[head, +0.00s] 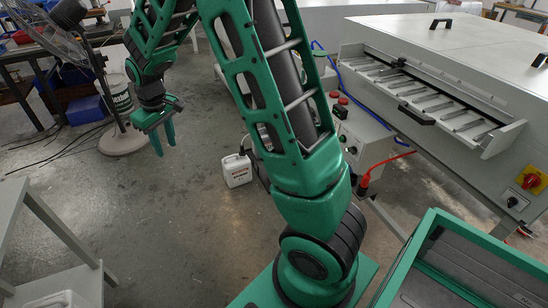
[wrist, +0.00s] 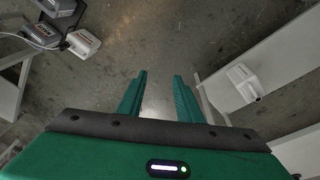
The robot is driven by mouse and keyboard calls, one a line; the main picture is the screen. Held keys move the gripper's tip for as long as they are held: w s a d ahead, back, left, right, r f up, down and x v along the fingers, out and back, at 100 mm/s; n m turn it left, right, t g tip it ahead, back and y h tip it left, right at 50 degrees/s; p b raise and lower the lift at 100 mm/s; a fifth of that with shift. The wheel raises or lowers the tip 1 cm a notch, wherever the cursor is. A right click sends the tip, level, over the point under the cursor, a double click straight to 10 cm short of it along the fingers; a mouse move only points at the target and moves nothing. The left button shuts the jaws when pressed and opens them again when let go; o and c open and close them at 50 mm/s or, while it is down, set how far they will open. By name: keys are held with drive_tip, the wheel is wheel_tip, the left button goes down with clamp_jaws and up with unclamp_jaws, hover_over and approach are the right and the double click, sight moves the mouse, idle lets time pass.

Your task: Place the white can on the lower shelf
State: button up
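My gripper (head: 165,147) hangs in the air at the left of the head view, fingers pointing down. In the wrist view its two fingers (wrist: 160,76) are apart with only floor between them. In the wrist view a plain white can (wrist: 242,82) lies at or on a pale panel (wrist: 285,45) to the right. A low pale shelf (head: 85,283) is at the bottom left of the head view, with a white object (head: 62,301) partly cut off on it.
A labelled white container (wrist: 84,43) and a grey one are at the wrist view's upper left. A fan (head: 65,45) and a white bucket (head: 118,98) stand behind my gripper. A grey machine (head: 450,60) fills the right, with a green-rimmed tray (head: 405,262) before it. Middle floor is open.

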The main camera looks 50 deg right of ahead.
drive_tip(key=s+d+r+m, duration=0.2)
drive_tip(key=s+d+r, duration=0.15)
drive_tip(key=s, duration=0.25)
drive_tip(key=s+d+r+m+g, duration=0.1)
drive_tip(key=s+d+r, duration=0.1)
drive_tip(key=s+d, duration=0.35)
drive_tip(key=s+d+r+m, duration=0.2)
drive_tip(key=s+d+r, duration=0.1)
drive_tip(key=s, duration=0.5)
drive_tip(key=s+d+m+g, duration=0.1)
drive_tip(key=s+m, duration=0.3)
drive_tip(key=s, duration=1.5)
drive_tip(key=shift+s+d, duration=0.25)
drive_tip(key=shift+d, duration=0.1)
drive_tip(key=shift+w+f, duration=0.25)
drive_tip(key=shift+w, duration=0.4)
